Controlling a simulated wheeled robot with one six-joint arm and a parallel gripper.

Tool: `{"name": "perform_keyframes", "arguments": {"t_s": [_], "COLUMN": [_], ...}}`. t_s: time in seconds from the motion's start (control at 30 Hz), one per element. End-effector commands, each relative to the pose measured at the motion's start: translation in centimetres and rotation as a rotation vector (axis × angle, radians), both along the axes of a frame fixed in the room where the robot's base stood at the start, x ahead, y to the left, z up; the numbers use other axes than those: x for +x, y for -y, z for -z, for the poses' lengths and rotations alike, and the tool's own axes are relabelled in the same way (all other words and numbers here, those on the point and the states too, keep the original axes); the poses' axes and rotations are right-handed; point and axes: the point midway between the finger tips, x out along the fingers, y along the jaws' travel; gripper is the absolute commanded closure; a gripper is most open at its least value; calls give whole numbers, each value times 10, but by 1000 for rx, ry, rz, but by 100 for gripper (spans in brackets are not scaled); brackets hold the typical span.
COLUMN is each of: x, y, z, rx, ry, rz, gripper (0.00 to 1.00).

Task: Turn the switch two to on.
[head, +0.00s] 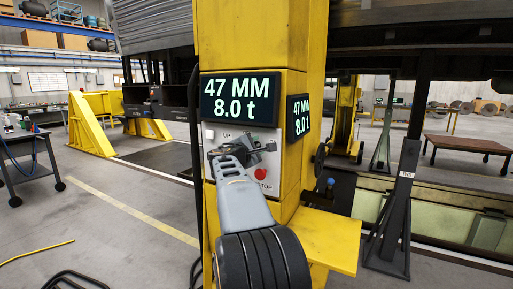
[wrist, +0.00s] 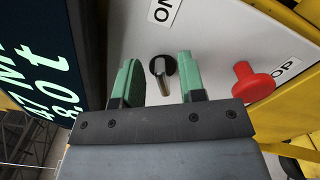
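A rotary switch (wrist: 162,76) with a black round base and a metallic handle sits on the pale control panel (wrist: 215,40) in the wrist view. A label beginning with "O" (wrist: 164,10), apparently "ON", is above it, cut by the frame edge. My gripper (wrist: 157,63) has its two green fingers apart, one on each side of the switch handle, with visible gaps to it. In the head view my gripper (head: 228,153) is in front of the panel (head: 262,133) on the yellow column and hides the switch. No number for the switch is readable.
A red stop button (wrist: 252,82) sticks out right of the right finger; it also shows in the head view (head: 271,146). Displays above the panel (head: 240,97) and on the column's side (head: 299,117) read 47 MM, 8.0 t. A yellow ledge (head: 325,240) juts out below.

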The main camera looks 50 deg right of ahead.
Motion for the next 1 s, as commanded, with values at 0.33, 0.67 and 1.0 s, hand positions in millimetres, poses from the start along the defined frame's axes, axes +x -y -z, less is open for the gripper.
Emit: {"name": "perform_keyframes", "arguments": {"t_s": [0.33, 0.67, 1.0], "x": [-15, -27, -32], "y": [-65, -115, -128], "z": [1, 0, 0], "rx": [-1, 0, 0], "ry": [1, 1, 0], "rz": [-6, -5, -1], "gripper": [63, 63, 63]}}
